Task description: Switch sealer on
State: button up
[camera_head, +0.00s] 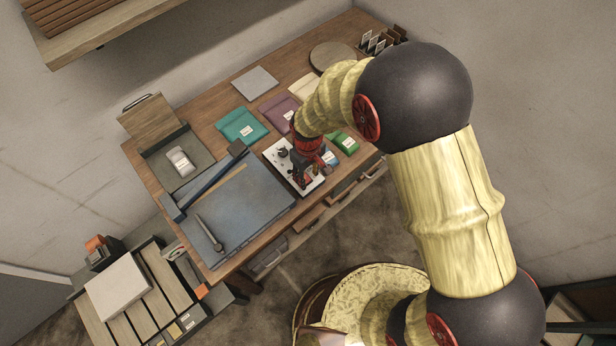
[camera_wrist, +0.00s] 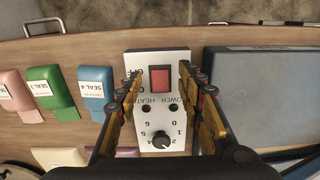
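The sealer's white control panel (camera_wrist: 146,61) shows in the wrist view, with a red rocker switch (camera_wrist: 160,78) near its far end. OFF lettering is partly visible beside the switch, and its tilt is unclear. Two small lamps marked POWER (camera_wrist: 174,108) and HEAT (camera_wrist: 146,108) look dark. A black dial (camera_wrist: 160,142) sits nearer me. My gripper (camera_wrist: 160,88) is open and empty, its fingers on either side of the panel and the switch between them. In the head view my gripper (camera_head: 309,173) is over the white panel (camera_head: 278,160) and hides much of it.
A blue-grey slab (camera_head: 240,210) lies beside the panel, with a dark tool (camera_head: 209,233) on it. A teal packet (camera_head: 241,126), a purple packet (camera_head: 279,111) and a green packet (camera_head: 344,142) lie nearby. The round board (camera_head: 331,54) is at the back.

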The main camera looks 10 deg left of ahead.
jog(key=shift+f, duration=0.9)
jog(key=shift+c, duration=1.3)
grip_shut()
